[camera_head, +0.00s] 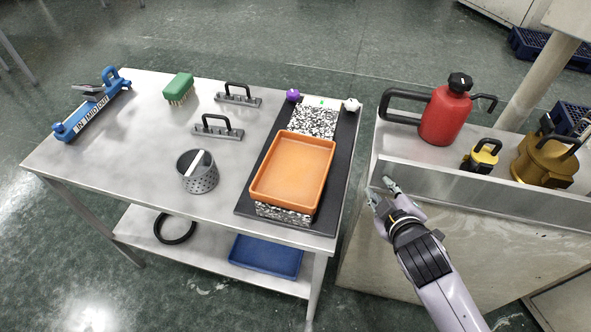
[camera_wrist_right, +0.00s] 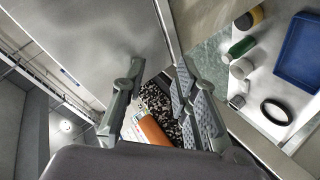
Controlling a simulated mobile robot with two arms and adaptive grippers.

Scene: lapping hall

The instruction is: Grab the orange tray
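The orange tray (camera_head: 292,172) is a shallow rectangular tray. It rests on a black-and-white speckled block (camera_head: 314,121) on a dark mat (camera_head: 345,160) at the right end of the steel table. My right gripper (camera_head: 381,191) is to the right of the tray, apart from it, near the wall of the neighbouring bench. In the right wrist view its fingers (camera_wrist_right: 158,68) are spread with nothing between the tips; part of the orange tray (camera_wrist_right: 152,131) shows beyond them, partly hidden by the gripper. My left gripper is not in view.
A perforated steel cup (camera_head: 198,176) stands left of the mat. Two black-handled tools (camera_head: 219,132) and a green brush (camera_head: 178,89) lie further back. A red can (camera_head: 446,115) stands on the right bench. A blue tray (camera_head: 266,257) is on the lower shelf.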

